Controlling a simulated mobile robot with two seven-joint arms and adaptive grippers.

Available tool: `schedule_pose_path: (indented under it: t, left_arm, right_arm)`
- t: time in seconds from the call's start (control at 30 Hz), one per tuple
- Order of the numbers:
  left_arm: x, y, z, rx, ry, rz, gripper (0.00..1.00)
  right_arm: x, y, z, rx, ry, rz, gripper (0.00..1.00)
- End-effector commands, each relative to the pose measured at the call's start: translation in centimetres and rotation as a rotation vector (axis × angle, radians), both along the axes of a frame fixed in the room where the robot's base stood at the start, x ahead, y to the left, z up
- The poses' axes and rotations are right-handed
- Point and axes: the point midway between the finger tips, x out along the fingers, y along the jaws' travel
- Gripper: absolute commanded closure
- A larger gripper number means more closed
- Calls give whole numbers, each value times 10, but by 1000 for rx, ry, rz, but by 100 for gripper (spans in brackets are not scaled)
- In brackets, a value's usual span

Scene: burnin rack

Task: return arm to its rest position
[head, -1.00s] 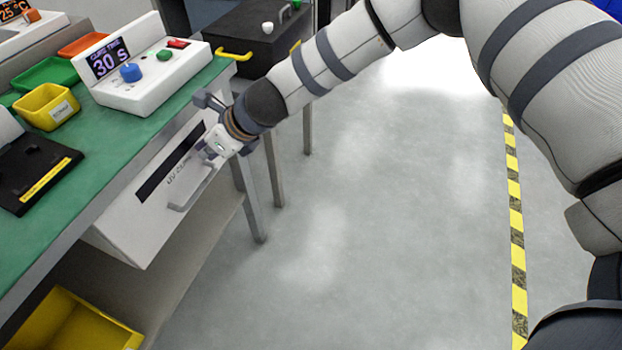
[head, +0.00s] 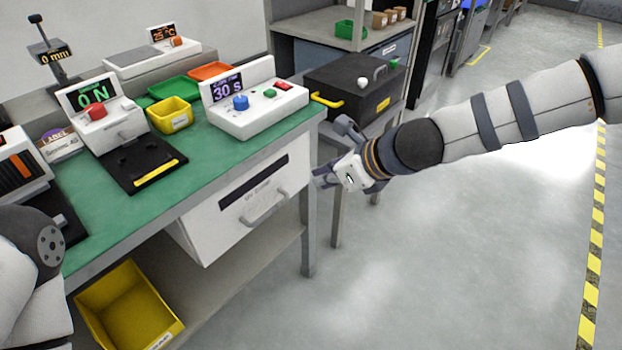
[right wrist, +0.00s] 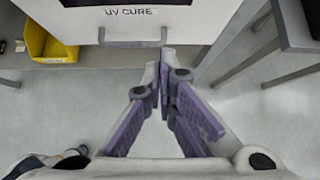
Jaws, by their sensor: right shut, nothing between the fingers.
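My right gripper (head: 328,158) is at the front right corner of the green bench in the head view, right of the UV cure drawer. In the right wrist view its purple-padded fingers (right wrist: 165,82) meet with nothing between them. The white UV cure drawer (head: 215,228) hangs under the bench top and looks shut. Its grey handle (head: 268,208) is clear of the gripper; the handle also shows beyond the fingers in the right wrist view (right wrist: 132,43). Part of my left arm shows at the lower left of the head view, but its gripper is out of view.
The green bench top (head: 215,160) bears a timer box (head: 255,108), a force tester (head: 100,110) and coloured bins. A yellow crate (head: 125,305) sits below. The floor to the right (head: 450,260) is open.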

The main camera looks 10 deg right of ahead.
Motion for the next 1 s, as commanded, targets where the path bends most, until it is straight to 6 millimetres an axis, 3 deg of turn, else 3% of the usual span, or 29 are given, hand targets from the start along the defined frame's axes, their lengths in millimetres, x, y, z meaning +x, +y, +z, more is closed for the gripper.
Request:
schedule_pose_path:
  t: [0.17,0.27,0.37,0.47,0.5,0.6,0.7,0.83,0.9,1.0]
  left_arm:
    - [0,0,1,0,-1,0,29]
    - [2,0,3,0,-8,1,29]
    - [8,0,9,0,-26,1,29]
    - [15,0,16,-1,-50,2,29]
    - [18,0,19,0,-60,2,29]
    - [25,0,27,0,-86,3,29]
    - [33,0,34,-1,-111,3,29]
    - [39,0,40,-1,-132,3,29]
    - [40,0,41,-1,-137,3,29]
    - [39,0,41,-1,-136,3,29]
  right_arm:
    - [-4,-2,-1,-5,5,4,100]
    - [-25,2,-24,-90,16,90,100]
    - [-86,5,-78,-298,34,345,100]
    - [-170,-4,-131,-526,40,721,100]
    - [-207,-10,-147,-602,36,892,100]
    - [-298,-35,-172,-740,6,1347,100]
    - [-377,-62,-175,-785,-62,1786,100]
    - [-443,-89,-165,-749,-168,2188,100]
    - [-460,-96,-160,-722,-207,2300,100]
    - [-468,-100,-159,-706,-231,2357,100]
